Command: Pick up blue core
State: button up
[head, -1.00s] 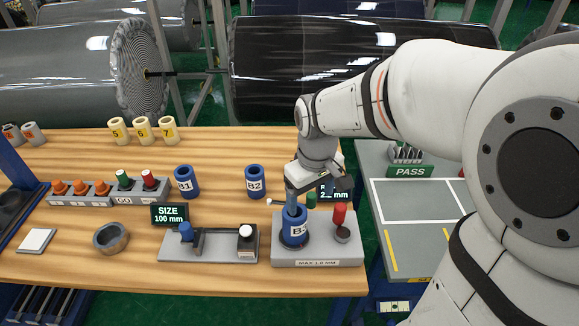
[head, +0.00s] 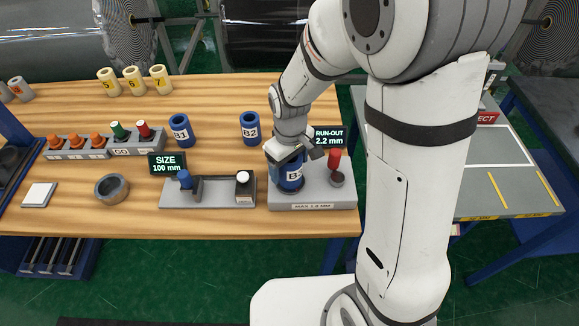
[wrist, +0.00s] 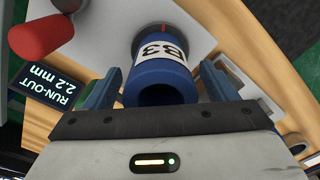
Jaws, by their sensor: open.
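The blue core labelled B3 (head: 291,181) stands upright on the grey run-out gauge (head: 313,199), its top partly hidden by my gripper. In the wrist view the B3 core (wrist: 160,78) shows its open hollow end and lies between my two fingers. My gripper (wrist: 157,88) is open, with a finger on each side of the core and a visible gap at each side. Two more blue cores, B1 (head: 180,131) and B2 (head: 250,128), stand on the wooden table further back, apart from my gripper.
A red-topped post (head: 335,161) stands close to the right of B3. The run-out display (head: 330,137) reads 2.2 mm. A size gauge (head: 210,192) sits to the left. Yellow cores (head: 132,79) stand at the back. A grey table (head: 500,185) with a REJECT sign is at right.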

jog(key=shift+c, duration=0.3)
jog(key=c, duration=1.2)
notch_tip(320, 180, up, 10)
jog(key=b, duration=0.1)
